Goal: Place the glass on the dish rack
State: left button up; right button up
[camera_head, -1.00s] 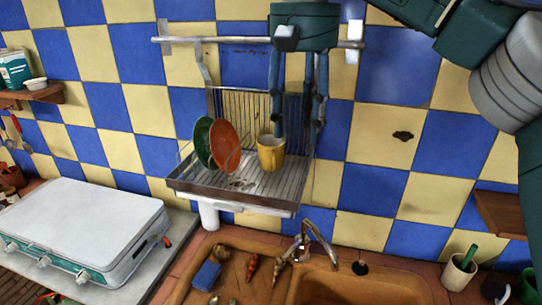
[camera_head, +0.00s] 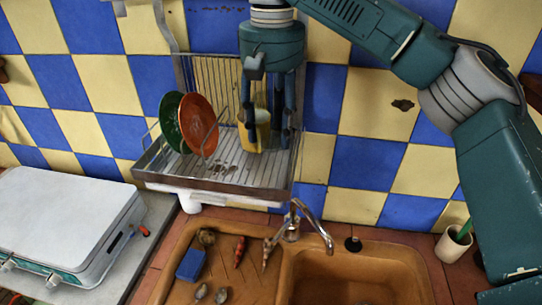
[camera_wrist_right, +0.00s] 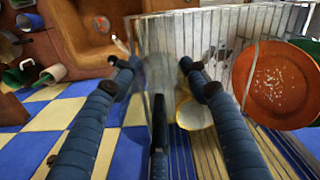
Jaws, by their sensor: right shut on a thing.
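My right gripper (camera_head: 268,128) points down over the right part of the metal dish rack (camera_head: 215,186). It is shut on a clear glass (camera_wrist_right: 160,78), which shows between the blue fingers in the right wrist view. The glass is hard to make out in the head view. The fingers are close to the yellow cup (camera_head: 262,133) and partly cover it. I cannot tell whether the glass touches the rack floor. My left gripper is not in view.
A green plate (camera_head: 168,118) and an orange plate (camera_head: 196,122) stand in the rack's left part. Below are the faucet (camera_head: 312,222) and the brown sink (camera_head: 350,270). A white stove (camera_head: 70,220) is at the left. The tiled wall is behind.

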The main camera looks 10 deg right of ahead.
aim_at(271, 100)
notch_tip(271, 100, down, 3)
jog(key=shift+w+d+r+p, duration=0.1)
jog(key=shift+w+p, duration=0.05)
jog(key=shift+p, duration=0.15)
jog(key=shift+s+f+p, duration=0.2)
jog(key=shift+f+p, duration=0.05)
jog(key=shift+f, duration=0.25)
jog(key=shift+s+f+p, duration=0.15)
jog(key=shift+f+p, duration=0.05)
jog(key=shift+f, duration=0.3)
jog(key=shift+w+f, duration=0.15)
jog(key=shift+f, duration=0.7)
jog(key=shift+w+f, duration=0.1)
jog(key=shift+f, duration=0.1)
jog(key=o, duration=1)
jog(key=shift+r, duration=0.5)
notch_tip(271, 100, up, 5)
jog(key=shift+r+b, duration=0.1)
jog(key=shift+b, duration=0.95)
notch_tip(271, 100, up, 6)
jog(key=shift+r, duration=0.1)
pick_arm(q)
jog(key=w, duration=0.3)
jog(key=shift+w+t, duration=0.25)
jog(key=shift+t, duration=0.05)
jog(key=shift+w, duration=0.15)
